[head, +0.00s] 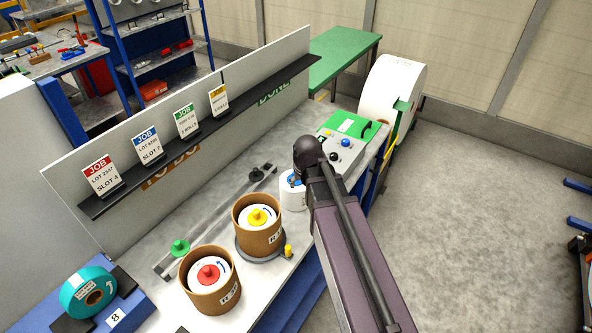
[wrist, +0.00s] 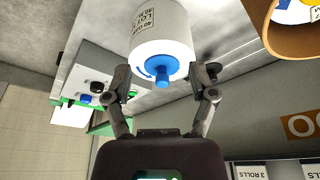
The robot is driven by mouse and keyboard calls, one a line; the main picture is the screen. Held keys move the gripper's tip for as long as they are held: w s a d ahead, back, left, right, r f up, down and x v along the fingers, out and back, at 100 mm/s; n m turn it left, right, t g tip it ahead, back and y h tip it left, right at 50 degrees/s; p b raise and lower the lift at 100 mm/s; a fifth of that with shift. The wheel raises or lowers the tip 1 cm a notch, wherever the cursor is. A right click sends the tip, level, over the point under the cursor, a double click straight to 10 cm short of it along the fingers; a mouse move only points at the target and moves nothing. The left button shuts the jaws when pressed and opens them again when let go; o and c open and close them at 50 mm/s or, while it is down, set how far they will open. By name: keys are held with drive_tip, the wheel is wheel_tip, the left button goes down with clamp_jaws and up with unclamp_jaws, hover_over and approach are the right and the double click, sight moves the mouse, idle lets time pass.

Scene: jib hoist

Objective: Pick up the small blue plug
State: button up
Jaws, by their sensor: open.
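The small blue plug (wrist: 161,79) sticks out of the centre of the end face of a white roll (wrist: 160,30) in the wrist view. In the head view the white roll (head: 292,197) stands on the bench, with the blue plug (head: 293,180) on top, partly hidden by my arm. My gripper (wrist: 165,74) is open, with one finger to each side of the plug in the wrist view. I see no finger touching the plug. The head view hides the gripper behind my arm.
Two brown tubs, one with a red-plugged roll (head: 210,273) and one with a yellow-plugged roll (head: 257,216), stand left of the white roll. A back board (head: 190,150) with job cards lines the bench.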

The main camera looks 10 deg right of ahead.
drive_tip(key=w+r+t+p, duration=0.1)
drive_tip(key=w+r+p, duration=0.4)
drive_tip(key=r, duration=0.2)
drive_tip(key=shift+r, duration=0.2)
drive_tip(key=shift+f, duration=0.2)
drive_tip(key=b, duration=0.8)
hover_over(297, 183)
wheel_tip(297, 183, down, 8)
drive_tip(key=shift+r, duration=0.15)
drive_tip(key=shift+b+x, duration=2.25)
drive_tip(key=shift+x, duration=0.35)
drive_tip(key=shift+w+r, duration=0.1)
drive_tip(key=c, duration=1)
